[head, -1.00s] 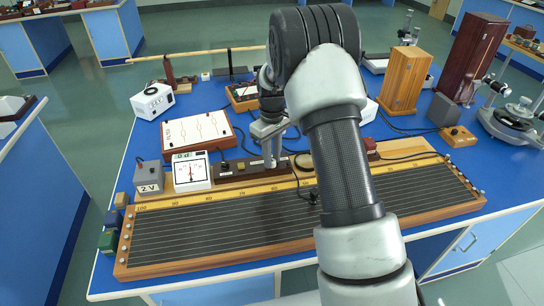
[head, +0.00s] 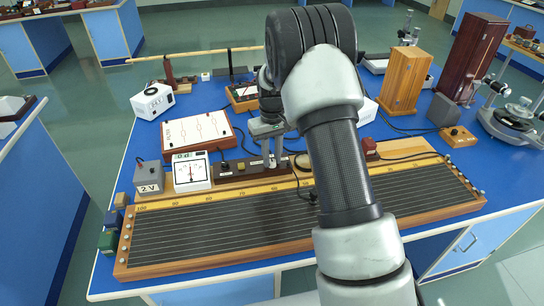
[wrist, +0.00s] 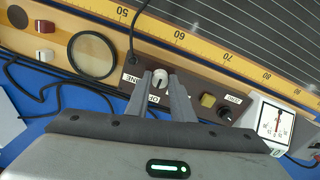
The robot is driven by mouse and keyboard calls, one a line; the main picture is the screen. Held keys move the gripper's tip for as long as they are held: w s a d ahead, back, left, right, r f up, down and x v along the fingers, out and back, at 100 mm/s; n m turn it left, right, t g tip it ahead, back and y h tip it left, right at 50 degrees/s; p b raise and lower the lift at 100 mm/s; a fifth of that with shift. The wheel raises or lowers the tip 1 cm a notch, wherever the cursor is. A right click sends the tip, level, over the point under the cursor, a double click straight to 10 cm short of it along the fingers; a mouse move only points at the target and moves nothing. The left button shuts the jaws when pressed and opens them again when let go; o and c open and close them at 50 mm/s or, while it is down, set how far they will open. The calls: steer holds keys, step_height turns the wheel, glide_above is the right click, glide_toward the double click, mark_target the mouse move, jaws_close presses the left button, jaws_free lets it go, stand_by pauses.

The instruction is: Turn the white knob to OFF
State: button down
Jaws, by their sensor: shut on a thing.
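The white knob (wrist: 159,77) sits on a dark brown box (wrist: 190,88) in the wrist view. My gripper (wrist: 161,82) has one finger on each side of the knob and is shut on it. White labels lie around the knob; one to its left reads "ONE" (wrist: 131,79), and another just beneath it (wrist: 153,98) is partly hidden by a finger. Which way the knob points is too small to tell. In the head view my gripper (head: 270,160) reaches down to the brown box (head: 235,169), and the knob is hard to make out there.
The same box carries a yellow button (wrist: 207,99) and a black knob (wrist: 225,115). A white meter (head: 191,172) stands at its left end in the head view. A long scaled wire board (head: 220,266) lies in front. A round ring (wrist: 93,55) and dark cables lie close by.

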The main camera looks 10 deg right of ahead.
mark_target(272, 161)
steer(key=c, duration=1.5)
jaws_free()
steer(key=shift+c, duration=0.2)
steer(key=shift+r, duration=0.1)
step_height(272, 161, up, 17)
steer(key=p, duration=0.1)
steer(key=shift+r, duration=0.15)
